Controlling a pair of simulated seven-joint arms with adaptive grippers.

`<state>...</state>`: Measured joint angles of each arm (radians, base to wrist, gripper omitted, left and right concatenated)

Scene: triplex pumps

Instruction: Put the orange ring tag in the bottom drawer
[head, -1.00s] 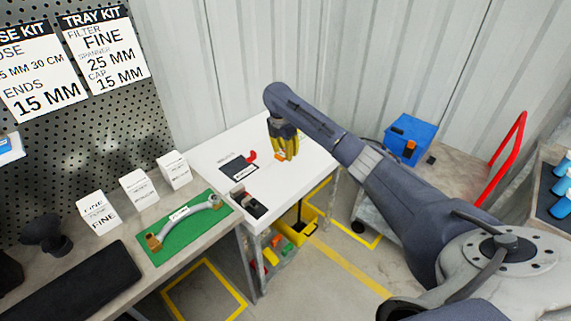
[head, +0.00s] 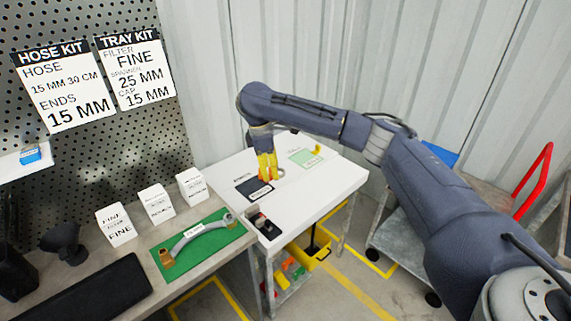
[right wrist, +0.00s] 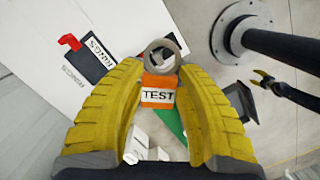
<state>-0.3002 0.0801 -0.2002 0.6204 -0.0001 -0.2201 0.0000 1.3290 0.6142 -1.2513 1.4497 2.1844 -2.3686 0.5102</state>
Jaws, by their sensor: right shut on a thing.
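My right gripper (head: 267,176) is over the white table (head: 325,180). In the right wrist view its yellow fingers (right wrist: 160,70) close on the orange ring tag (right wrist: 158,93). The tag is an orange block with a white TEST label and a grey ring (right wrist: 162,57) at its fingertip end. The ring also shows beside the fingertips in the head view. No closed drawer front shows clearly. A yellow open bin or drawer (head: 322,252) stands out below the tabletop. A small dark, yellow-tipped thing in the right wrist view looks like my left gripper (right wrist: 262,80), too small to judge.
A dark mat (head: 246,189) with a RINGS label lies near the gripper, and a pale green mat (head: 300,160) lies farther right. The green mat on the bench bears a hose (head: 200,234).

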